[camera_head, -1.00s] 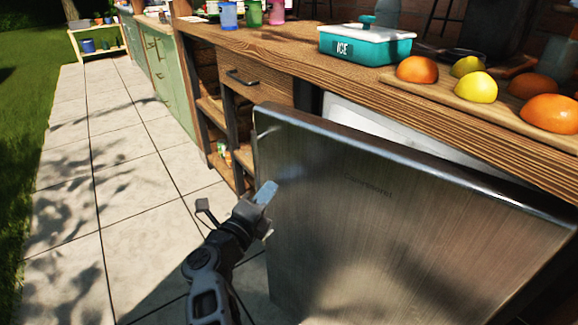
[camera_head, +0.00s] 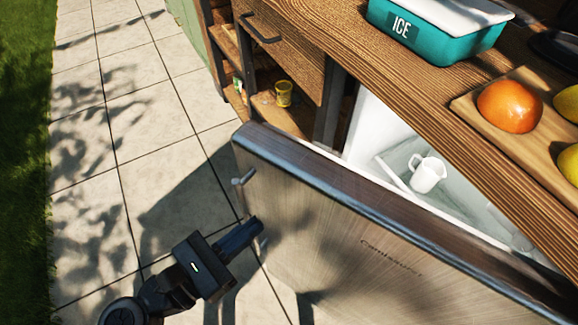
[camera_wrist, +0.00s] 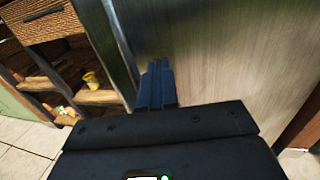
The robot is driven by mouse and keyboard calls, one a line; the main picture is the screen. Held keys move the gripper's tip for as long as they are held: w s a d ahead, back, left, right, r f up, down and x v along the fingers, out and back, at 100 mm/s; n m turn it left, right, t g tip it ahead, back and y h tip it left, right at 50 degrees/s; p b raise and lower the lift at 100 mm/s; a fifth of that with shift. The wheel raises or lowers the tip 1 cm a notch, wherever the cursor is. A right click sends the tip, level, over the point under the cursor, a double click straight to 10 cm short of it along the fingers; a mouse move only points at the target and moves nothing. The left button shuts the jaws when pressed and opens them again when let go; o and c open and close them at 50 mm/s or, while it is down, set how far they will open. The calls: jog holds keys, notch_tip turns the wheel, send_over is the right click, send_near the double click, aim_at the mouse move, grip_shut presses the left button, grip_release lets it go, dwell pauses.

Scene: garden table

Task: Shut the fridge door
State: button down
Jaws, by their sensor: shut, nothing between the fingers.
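The fridge door (camera_head: 350,230) is a brushed-metal panel standing partly open under the wooden counter. Through the gap the white fridge interior (camera_head: 385,135) shows, with a white mug (camera_head: 428,174) inside. My gripper (camera_head: 258,232) is shut and empty, close to the outer face of the door near its free left edge, below a small handle end (camera_head: 243,177). In the wrist view the closed fingers (camera_wrist: 157,85) point at the door face (camera_wrist: 225,55) beside its edge. I cannot tell whether they touch it.
The wooden counter (camera_head: 330,40) holds a teal ICE box (camera_head: 435,35) and a board (camera_head: 530,135) with oranges and lemons. Left of the fridge are a drawer (camera_head: 285,50) and shelves with a yellow cup (camera_head: 283,94). Paved floor (camera_head: 150,150) on the left is clear.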

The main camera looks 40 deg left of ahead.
jog(key=w+d, duration=0.1)
jog(key=w, duration=0.3)
jog(key=w+d, duration=0.1)
jog(key=w, duration=0.4)
jog(key=w+d, duration=0.1)
jog(key=w, duration=0.3)
jog(key=shift+w+f+p, duration=0.2)
jog(key=shift+w+p, duration=0.15)
